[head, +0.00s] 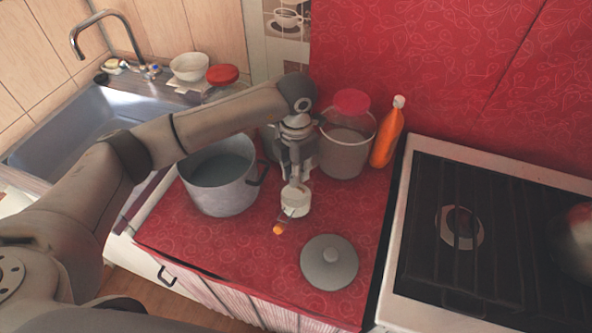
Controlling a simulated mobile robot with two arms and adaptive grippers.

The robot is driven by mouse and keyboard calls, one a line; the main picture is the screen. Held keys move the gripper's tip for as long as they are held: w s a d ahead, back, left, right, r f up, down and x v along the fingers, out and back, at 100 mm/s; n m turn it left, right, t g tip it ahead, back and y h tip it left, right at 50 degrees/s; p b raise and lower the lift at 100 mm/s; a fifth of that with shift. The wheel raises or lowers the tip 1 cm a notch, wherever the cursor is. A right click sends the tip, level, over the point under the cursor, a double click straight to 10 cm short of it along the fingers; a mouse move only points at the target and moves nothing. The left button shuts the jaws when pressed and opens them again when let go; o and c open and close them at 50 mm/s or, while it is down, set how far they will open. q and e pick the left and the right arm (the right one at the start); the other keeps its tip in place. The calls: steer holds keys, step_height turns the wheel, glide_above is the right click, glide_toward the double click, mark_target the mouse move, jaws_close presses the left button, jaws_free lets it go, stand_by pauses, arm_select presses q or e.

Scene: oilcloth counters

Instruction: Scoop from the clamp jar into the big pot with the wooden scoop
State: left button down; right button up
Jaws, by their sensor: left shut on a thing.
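The big pot (218,188) is grey metal and stands uncovered on the red oilcloth, left of centre. A clear jar (345,150), which seems to be the clamp jar, stands at the back with greyish contents and a red lid (352,102) at its top; I cannot tell whether it is open. My left gripper (296,182) is between pot and jar, a little in front of the jar. It is shut on a small pale thing with an orange-brown end (279,229), seemingly the wooden scoop. The fingers partly hide it. My right gripper is not in view.
A grey pot lid (329,263) lies near the counter's front. An orange bottle (388,133) stands right of the jar. Another red-lidded jar (222,76) is partly behind my arm. The stove (490,230) is at right, the sink (85,125) at left.

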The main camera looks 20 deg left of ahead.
arm_select(q)
steer(key=shift+r+p, duration=2.5)
steer(key=shift+r, duration=2.3)
steer(key=shift+r+p, duration=0.55)
steer(key=shift+r, duration=0.55)
